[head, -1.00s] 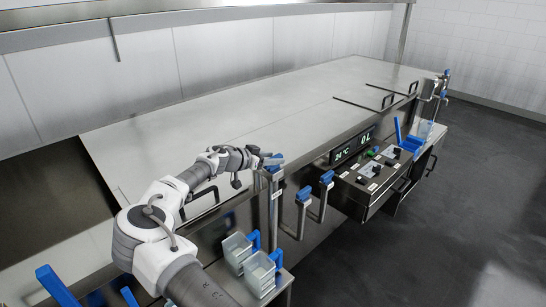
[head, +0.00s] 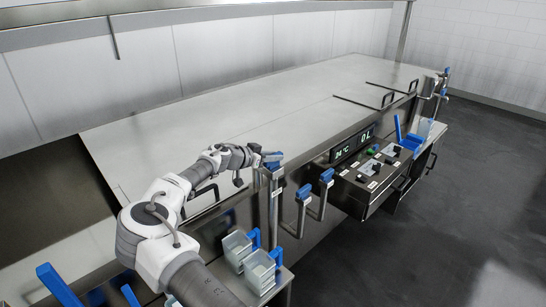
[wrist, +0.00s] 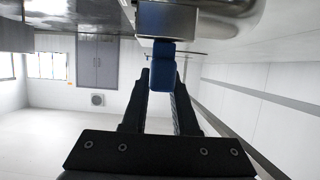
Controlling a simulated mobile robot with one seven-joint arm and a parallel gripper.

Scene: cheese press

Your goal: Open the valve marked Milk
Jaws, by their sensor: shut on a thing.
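My gripper (head: 257,160) is at the near front edge of the long steel vat, shut on a blue valve handle (head: 274,157). This handle sits on top of an upright steel pipe (head: 274,200). In the wrist view the blue handle (wrist: 163,68) lies between the two dark fingers of my gripper (wrist: 160,85), below a rounded steel body (wrist: 200,18). Two more blue-handled valves, one nearer (head: 304,192) and one farther right (head: 327,176), stand beside it. Small pale labels show on the valves, but their lettering is too small to read.
A control box (head: 372,180) with knobs and a display (head: 352,147) reading 0L stands right of the valves. Clear containers with blue handles (head: 262,270) sit on a low shelf below. Open floor lies to the right.

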